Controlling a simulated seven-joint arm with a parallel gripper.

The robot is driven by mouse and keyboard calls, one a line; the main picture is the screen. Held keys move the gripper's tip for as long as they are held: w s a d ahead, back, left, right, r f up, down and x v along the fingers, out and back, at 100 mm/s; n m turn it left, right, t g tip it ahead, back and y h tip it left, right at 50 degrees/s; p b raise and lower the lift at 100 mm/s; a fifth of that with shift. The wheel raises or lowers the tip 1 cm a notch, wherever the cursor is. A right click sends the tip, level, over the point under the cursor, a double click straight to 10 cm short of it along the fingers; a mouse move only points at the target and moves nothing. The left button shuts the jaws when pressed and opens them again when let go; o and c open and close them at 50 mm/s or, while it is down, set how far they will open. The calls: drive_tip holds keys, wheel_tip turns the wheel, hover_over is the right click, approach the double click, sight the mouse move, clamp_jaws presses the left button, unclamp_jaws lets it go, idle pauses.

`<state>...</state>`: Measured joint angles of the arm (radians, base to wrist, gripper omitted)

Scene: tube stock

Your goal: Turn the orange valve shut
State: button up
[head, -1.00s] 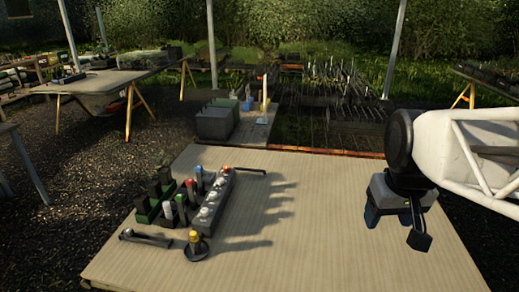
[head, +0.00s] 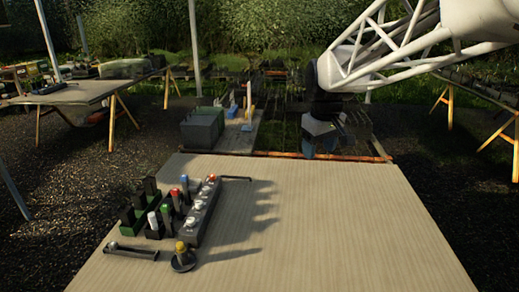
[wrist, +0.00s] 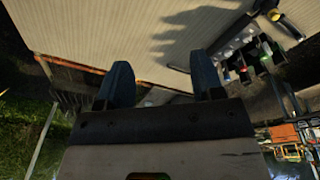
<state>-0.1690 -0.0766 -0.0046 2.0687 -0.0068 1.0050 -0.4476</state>
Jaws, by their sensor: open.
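The orange valve (head: 211,178) is a small orange-red cap at the far end of a grey block (head: 196,220) with several white knobs. A thin dark lever (head: 236,178) extends right from beside it; whether they are joined is unclear. My gripper (head: 322,152) is open and empty, fingers down, beyond the table's far edge, right of and apart from the valve. In the wrist view, the blue fingers (wrist: 163,78) are spread apart.
Left of the block stand dark holders (head: 140,214) with coloured-top pieces. A dark bar (head: 132,250) and a yellow-topped piece on a round base (head: 183,250) lie in front. The table's right side (head: 330,235) is clear. Grey bins (head: 202,128) stand behind.

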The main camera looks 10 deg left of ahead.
drive_tip(key=w+a+f+n, duration=0.3)
drive_tip(key=w+a, duration=0.6)
drive_tip(key=w, duration=0.5)
drive_tip(key=n+g, duration=0.2)
drive_tip(key=n, duration=0.8)
hover_over(212, 175)
wheel_tip(212, 175, down, 26)
drive_tip(key=shift+w+f, duration=0.1)
drive_tip(key=shift+f, duration=3.9)
drive_tip(key=shift+c, duration=0.2)
